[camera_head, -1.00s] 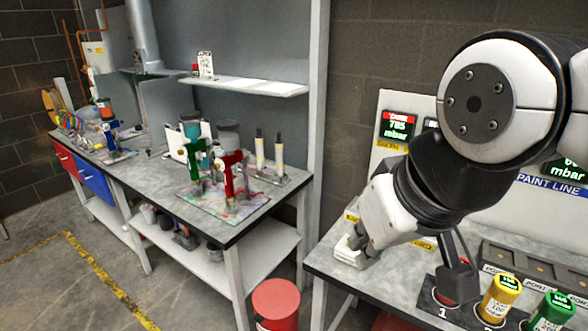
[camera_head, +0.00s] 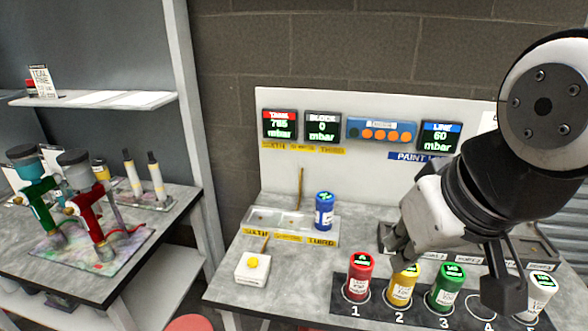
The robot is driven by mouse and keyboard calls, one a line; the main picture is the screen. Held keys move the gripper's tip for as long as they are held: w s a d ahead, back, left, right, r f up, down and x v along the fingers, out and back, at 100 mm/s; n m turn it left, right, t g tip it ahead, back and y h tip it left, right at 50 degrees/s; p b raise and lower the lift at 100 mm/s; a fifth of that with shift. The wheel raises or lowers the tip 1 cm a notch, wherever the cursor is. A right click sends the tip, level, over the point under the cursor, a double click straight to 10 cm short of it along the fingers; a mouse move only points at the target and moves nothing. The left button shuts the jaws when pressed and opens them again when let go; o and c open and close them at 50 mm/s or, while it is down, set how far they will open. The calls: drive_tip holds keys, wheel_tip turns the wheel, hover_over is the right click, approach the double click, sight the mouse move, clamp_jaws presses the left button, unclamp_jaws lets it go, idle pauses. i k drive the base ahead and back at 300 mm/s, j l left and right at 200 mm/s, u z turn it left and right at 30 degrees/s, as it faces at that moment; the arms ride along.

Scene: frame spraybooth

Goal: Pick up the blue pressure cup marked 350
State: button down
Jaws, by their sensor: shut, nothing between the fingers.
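The blue cup (camera_head: 324,211) stands upright on the bench at the right end of a pale tray (camera_head: 262,219), by a yellow THIRD label. It has a white label and a small lit display on top; its marking is too small to read.
The rack (camera_head: 384,316) holds red (camera_head: 360,275), yellow (camera_head: 402,286), green (camera_head: 446,288) and white (camera_head: 539,296) cups; slot 4 looks empty. A white box with a yellow button (camera_head: 253,266) sits front left. A thin upright rod (camera_head: 299,188) stands left of the blue cup. Gauges line the back panel.

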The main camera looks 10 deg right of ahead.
sight(325, 200)
drive_tip(key=z, duration=0.1)
drive_tip(key=i+j+z, duration=0.15)
drive_tip(key=i, duration=0.3)
drive_tip(key=i+j+z, duration=0.1)
drive_tip(key=i+j, duration=0.25)
drive_tip(key=i, duration=0.1)
